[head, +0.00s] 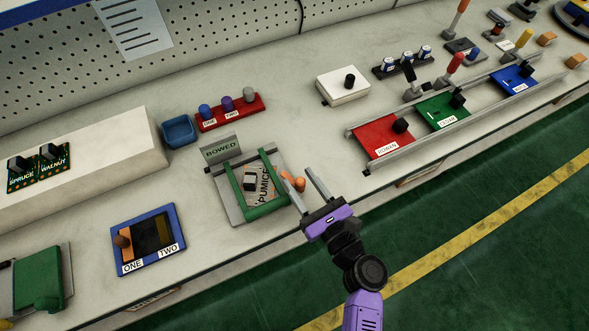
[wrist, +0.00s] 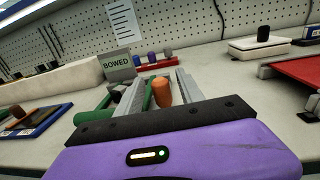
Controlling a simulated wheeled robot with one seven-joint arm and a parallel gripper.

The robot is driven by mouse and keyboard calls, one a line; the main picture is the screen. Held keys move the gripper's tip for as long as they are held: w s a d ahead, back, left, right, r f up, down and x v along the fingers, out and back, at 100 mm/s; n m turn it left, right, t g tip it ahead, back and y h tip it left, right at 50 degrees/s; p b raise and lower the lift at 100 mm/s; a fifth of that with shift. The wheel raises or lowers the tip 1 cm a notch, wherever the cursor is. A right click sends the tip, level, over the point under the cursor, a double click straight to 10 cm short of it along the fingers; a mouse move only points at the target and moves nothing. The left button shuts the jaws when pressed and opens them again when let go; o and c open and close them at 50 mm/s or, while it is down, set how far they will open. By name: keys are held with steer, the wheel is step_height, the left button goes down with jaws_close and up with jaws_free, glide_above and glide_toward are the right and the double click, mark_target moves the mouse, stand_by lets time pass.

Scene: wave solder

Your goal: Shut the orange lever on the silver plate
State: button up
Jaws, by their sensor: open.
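The orange lever (head: 294,183) is a short rounded handle at the right side of the silver plate (head: 230,206). The plate carries a green frame (head: 266,209), a board marked PUMICE (head: 264,184) and a dark-topped block (head: 250,181). In the wrist view the orange lever (wrist: 163,92) stands up between my two fingers. My gripper (head: 298,178) is open, its fingers pointing at the lever from the front right. I cannot tell whether either finger touches it. The wrist view shows my gripper (wrist: 160,78) with the plate mostly hidden behind the left finger.
A grey sign marked BOWED (head: 221,149) stands behind the plate. A blue-framed tray (head: 148,238) lies to the left. A rail with red (head: 382,136), green and blue boards is to the right. A red block with knobs (head: 230,113) is behind. Bare bench lies between plate and rail.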

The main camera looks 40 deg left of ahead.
mark_target(298, 178)
steer(key=shift+x, duration=1.85)
jaws_close()
